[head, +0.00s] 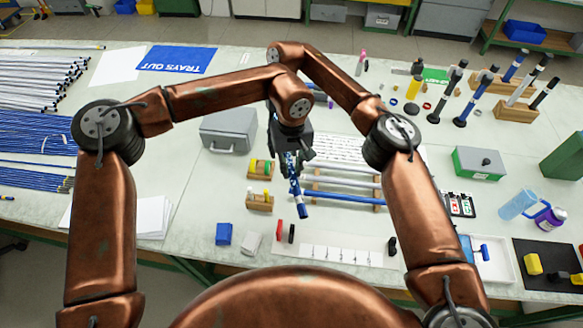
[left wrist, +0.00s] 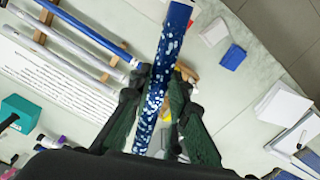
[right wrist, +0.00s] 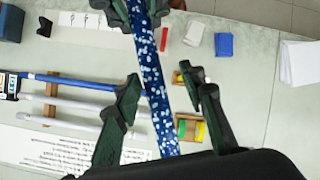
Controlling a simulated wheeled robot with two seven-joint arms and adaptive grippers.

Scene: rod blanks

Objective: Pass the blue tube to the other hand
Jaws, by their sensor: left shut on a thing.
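The blue tube (head: 302,206) is dark blue with white speckles and hangs steeply above the table's middle in the head view. My left gripper (head: 294,163) is shut on it; the left wrist view shows the tube (left wrist: 175,35) between the two green-black fingers. In the right wrist view the tube (right wrist: 153,85) runs down between the spread fingers of my right gripper (right wrist: 160,74), with gaps on both sides. My left gripper's fingers (right wrist: 146,8) clasp the tube at that view's top. In the head view my right gripper is mostly hidden behind the left wrist.
A wooden rack with pale rods and a blue rod (head: 345,198) lies right of the tube. A grey case (head: 228,132) and small wooden blocks (head: 259,203) stand to its left. A blue box (head: 223,234) and a white block (head: 250,243) sit near the front edge.

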